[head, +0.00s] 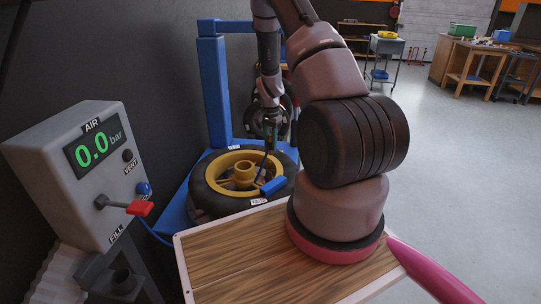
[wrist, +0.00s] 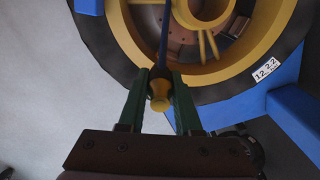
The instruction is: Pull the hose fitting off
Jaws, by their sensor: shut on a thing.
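My gripper (wrist: 159,95) has its green fingers shut on a small yellow piece, the hose fitting (wrist: 159,103). A thin blue hose (wrist: 163,45) runs from the fitting up across the wheel in the wrist view. In the head view my gripper (head: 267,150) points down above the right part of the wheel. The wheel has a black tyre (head: 215,203) and a yellow rim (head: 222,160) with a hub in the middle, and lies flat. The fitting is too small to make out in the head view. I cannot tell whether it touches a valve.
A grey air box (head: 85,170) reads 0.0 bar and has a red lever (head: 139,208). A blue stand (head: 213,90) rises behind the wheel. A wooden board (head: 235,255) lies in front. Benches (head: 470,60) stand far right; the floor (head: 450,170) there is clear.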

